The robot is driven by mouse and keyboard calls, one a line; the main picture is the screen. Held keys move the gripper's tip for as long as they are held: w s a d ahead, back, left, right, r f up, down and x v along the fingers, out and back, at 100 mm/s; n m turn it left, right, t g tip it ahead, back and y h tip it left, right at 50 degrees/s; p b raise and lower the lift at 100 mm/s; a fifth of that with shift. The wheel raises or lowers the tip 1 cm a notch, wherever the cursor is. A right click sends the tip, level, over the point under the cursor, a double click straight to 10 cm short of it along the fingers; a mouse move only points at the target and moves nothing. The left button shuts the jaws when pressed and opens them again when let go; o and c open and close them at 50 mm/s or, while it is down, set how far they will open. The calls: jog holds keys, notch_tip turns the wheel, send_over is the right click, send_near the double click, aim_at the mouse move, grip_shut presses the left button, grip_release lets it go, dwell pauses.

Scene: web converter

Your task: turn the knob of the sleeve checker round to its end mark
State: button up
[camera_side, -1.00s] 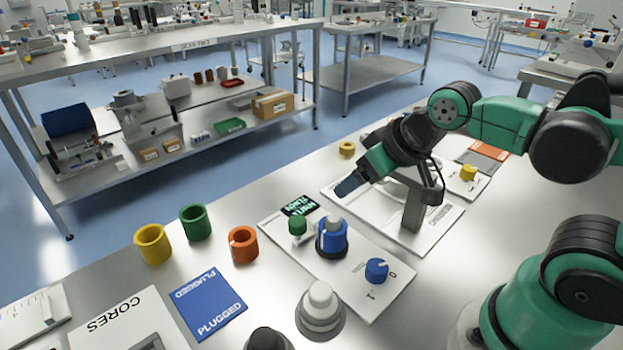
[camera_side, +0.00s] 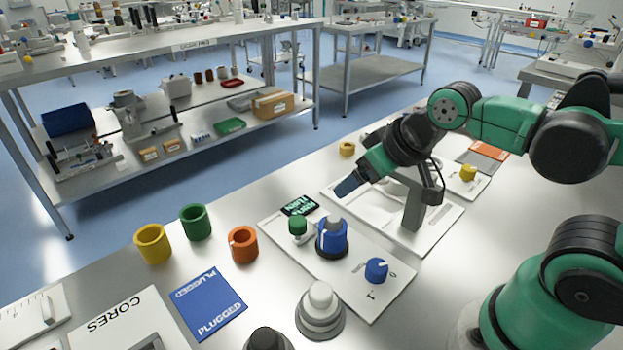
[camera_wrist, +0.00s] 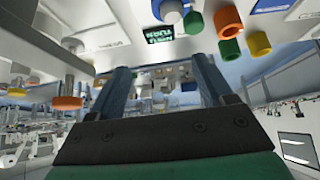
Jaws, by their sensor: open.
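I cannot read which plate is labelled sleeve checker. My gripper (camera_side: 347,187) hangs above and behind the large blue knob, apart from it, pointing down to the left. In the wrist view, its two fingers (camera_wrist: 165,80) are spread with nothing between them. The display (camera_wrist: 158,33) shows beyond them.
A grey stand (camera_side: 412,208) on another white plate rises right beside my gripper. Yellow (camera_side: 152,245), green (camera_side: 196,223) and orange (camera_side: 243,245) sleeves stand to the left. A yellow knob (camera_side: 468,173) is farther right.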

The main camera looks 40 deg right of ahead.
aim_at(377, 266)
jog(key=s+f+n+g, duration=0.1)
jog(key=f+n+g, duration=0.1)
jog(key=n, duration=0.2)
jog(key=s+a+f+n+g, duration=0.1)
jog(key=s+n+g, duration=0.1)
jog(key=n, duration=0.3)
jog(key=s+a+f+n+g, duration=0.1)
jog(key=s+f+n+g, duration=0.1)
jog(key=n, duration=0.2)
jog(key=shift+s+f+n+g, duration=0.25)
jog(key=shift+f+n+g, duration=0.05)
jog(key=shift+n, duration=0.1)
jog(key=shift+s+f+n+g, duration=0.3)
jog(key=shift+n, duration=0.3)
jog(key=shift+f, duration=2.65)
grip_shut()
